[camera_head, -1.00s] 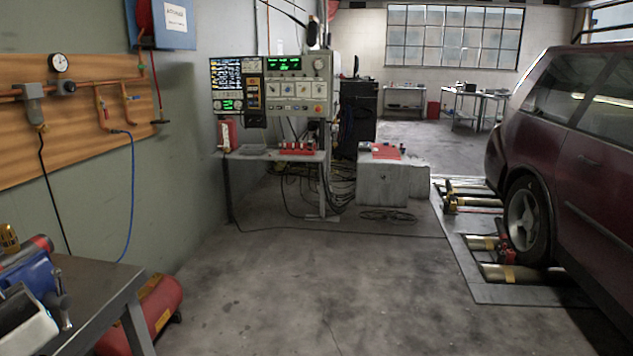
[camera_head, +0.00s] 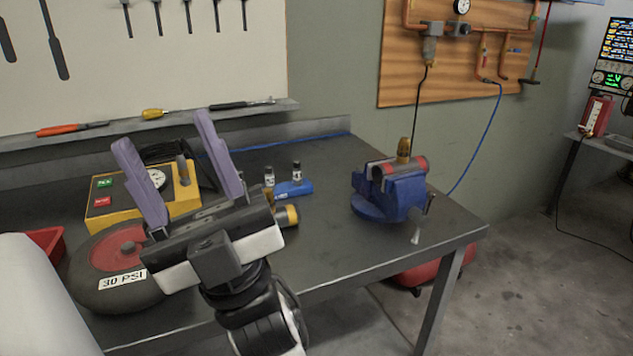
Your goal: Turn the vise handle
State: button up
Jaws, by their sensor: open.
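The blue vise (camera_head: 388,195) sits near the right corner of the dark workbench. Its vise handle (camera_head: 417,232) is a thin grey bar at the front right of the vise, hanging at a slant. A red and grey cylindrical part with a brass-coloured top (camera_head: 404,152) is at the vise jaws. My gripper (camera_head: 169,148) is open and empty, with its two purple fingers pointing up and spread apart. It is well to the left of the vise and touches neither vise nor handle.
On the workbench (camera_head: 330,250) are a yellow box (camera_head: 103,190), a wheel marked 30 PSI (camera_head: 95,262), a blue tray with small bottles (camera_head: 294,188) and a red bin (camera_head: 42,245). A tool shelf (camera_head: 215,118) runs behind. Bench surface between gripper and vise is mostly clear.

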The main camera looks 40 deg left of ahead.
aim_at(421, 218)
jog(key=u, duration=0.3)
jog(key=l+u, duration=0.6)
jog(key=l, duration=0.2)
jog(key=k, duration=0.05)
